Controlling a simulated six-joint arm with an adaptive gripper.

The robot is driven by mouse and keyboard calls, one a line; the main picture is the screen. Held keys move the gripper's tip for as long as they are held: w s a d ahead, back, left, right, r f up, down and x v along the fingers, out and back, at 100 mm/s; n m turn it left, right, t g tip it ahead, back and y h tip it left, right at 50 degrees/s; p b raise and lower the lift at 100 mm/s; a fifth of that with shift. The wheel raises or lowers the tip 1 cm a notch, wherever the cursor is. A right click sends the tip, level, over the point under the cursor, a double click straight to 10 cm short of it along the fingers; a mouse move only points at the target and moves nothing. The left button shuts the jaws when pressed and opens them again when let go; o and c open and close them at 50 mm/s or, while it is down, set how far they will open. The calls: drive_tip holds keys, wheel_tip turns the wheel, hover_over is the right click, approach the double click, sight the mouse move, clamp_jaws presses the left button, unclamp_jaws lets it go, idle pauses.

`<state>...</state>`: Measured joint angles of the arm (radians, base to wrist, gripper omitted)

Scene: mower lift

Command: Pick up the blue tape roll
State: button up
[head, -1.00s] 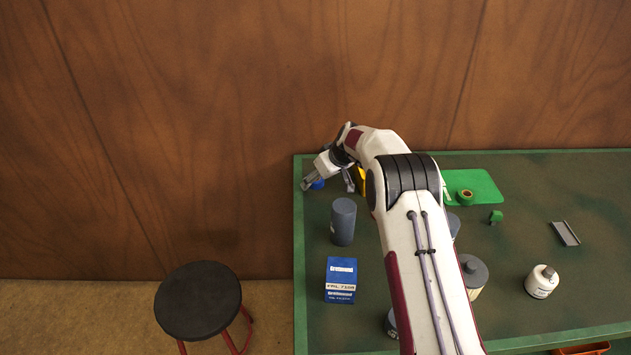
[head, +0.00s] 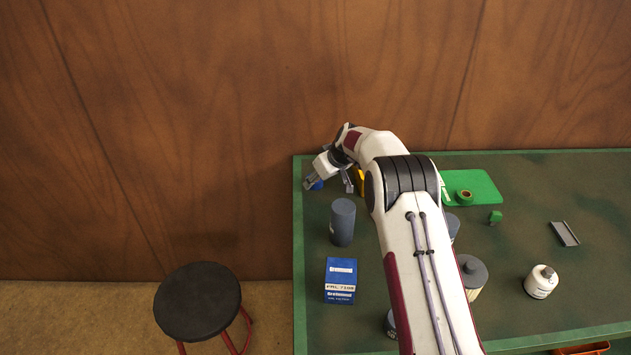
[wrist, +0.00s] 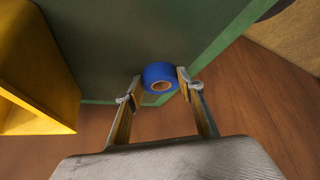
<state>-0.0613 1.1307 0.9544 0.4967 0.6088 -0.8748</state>
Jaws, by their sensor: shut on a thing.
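The blue tape roll (wrist: 161,73) is between the two fingertips of my gripper (wrist: 158,90) in the wrist view, with its brown core facing the camera. Both fingers touch its sides, so my gripper is shut on it. In the head view my gripper (head: 329,184) is at the far left corner of the green table (head: 400,240). A small part of the blue tape roll (head: 317,185) shows there beside the left finger. The rest is hidden by my gripper. I cannot tell whether the roll is clear of the table.
A yellow bin (wrist: 45,70) stands close beside my gripper. A dark grey cylinder (head: 343,222) and a blue box (head: 341,280) stand nearer the front. The wooden wall (head: 220,120) is behind.

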sight(319, 181)
drive_tip(key=shift+r, duration=0.15)
wheel_tip(319, 181, up, 10)
idle(0.7)
drive_tip(key=shift+d, duration=0.15)
idle(0.4)
